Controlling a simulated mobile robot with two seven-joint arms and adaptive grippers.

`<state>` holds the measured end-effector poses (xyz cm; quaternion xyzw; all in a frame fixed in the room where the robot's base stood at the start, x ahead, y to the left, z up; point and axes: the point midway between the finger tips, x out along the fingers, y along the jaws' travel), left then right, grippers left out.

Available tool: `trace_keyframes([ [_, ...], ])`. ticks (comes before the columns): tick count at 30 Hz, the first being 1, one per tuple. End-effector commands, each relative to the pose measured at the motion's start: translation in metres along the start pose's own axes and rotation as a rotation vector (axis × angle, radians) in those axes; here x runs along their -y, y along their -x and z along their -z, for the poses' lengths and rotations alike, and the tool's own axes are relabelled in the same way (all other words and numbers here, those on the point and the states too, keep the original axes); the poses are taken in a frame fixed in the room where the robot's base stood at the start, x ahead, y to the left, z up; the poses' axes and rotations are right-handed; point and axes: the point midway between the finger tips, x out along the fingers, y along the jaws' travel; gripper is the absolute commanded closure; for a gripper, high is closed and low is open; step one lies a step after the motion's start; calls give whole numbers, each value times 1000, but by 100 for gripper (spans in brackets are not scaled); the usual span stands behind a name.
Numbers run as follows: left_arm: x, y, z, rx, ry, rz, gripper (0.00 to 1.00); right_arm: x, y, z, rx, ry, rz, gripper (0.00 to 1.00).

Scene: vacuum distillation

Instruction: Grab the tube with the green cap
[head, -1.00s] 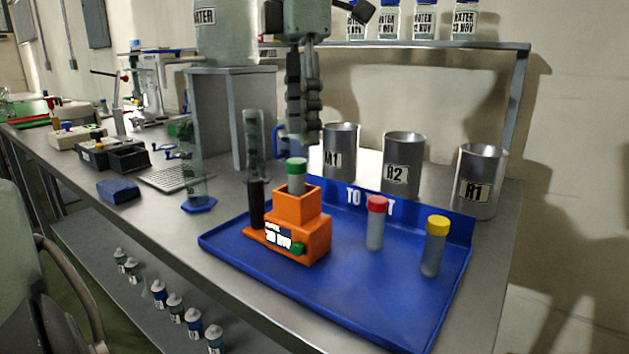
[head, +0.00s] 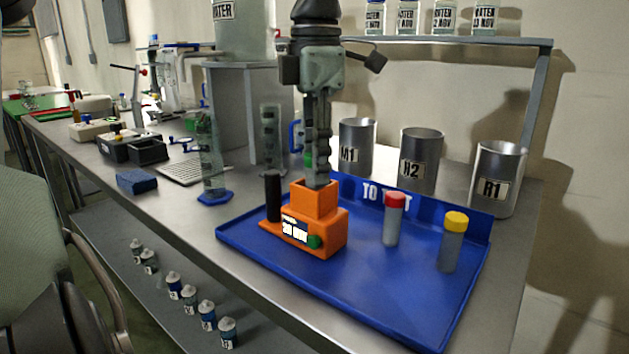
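The green-capped tube stands in the orange block (head: 318,230) on the blue tray. A sliver of its green cap (head: 308,153) shows beside my fingers; the rest of the cap and most of the tube are hidden behind them. My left gripper (head: 319,180) points straight down from above, its fingers at the tube just over the block's opening. The fingers look close together, seen nearly edge-on, and I cannot tell whether they are closed on the tube. My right gripper is not in view.
On the blue tray (head: 400,305), a red-capped tube (head: 391,224) and a yellow-capped tube (head: 452,246) stand to the right. A dark cylinder (head: 273,198) is left of the block. Metal cups (head: 421,160) stand behind the tray. A glass cylinder (head: 211,160) stands further left.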

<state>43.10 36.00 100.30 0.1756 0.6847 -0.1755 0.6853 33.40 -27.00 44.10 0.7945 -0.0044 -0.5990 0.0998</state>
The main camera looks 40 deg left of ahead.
Motion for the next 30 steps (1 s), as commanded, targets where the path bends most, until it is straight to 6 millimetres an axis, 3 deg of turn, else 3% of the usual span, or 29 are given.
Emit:
trace_keyframes([
  [1, 0, 0, 0, 0, 0, 0, 81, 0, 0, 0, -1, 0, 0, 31],
  [6, 0, 0, 0, 0, 0, 0, 100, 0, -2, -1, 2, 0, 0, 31],
  [17, 0, 6, 0, 1, 0, -1, 100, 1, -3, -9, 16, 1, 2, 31],
  [25, 0, 44, -1, 1, 0, -4, 100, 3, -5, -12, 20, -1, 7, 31],
  [30, -15, 62, 30, 6, 0, 0, 100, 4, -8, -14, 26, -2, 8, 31],
])
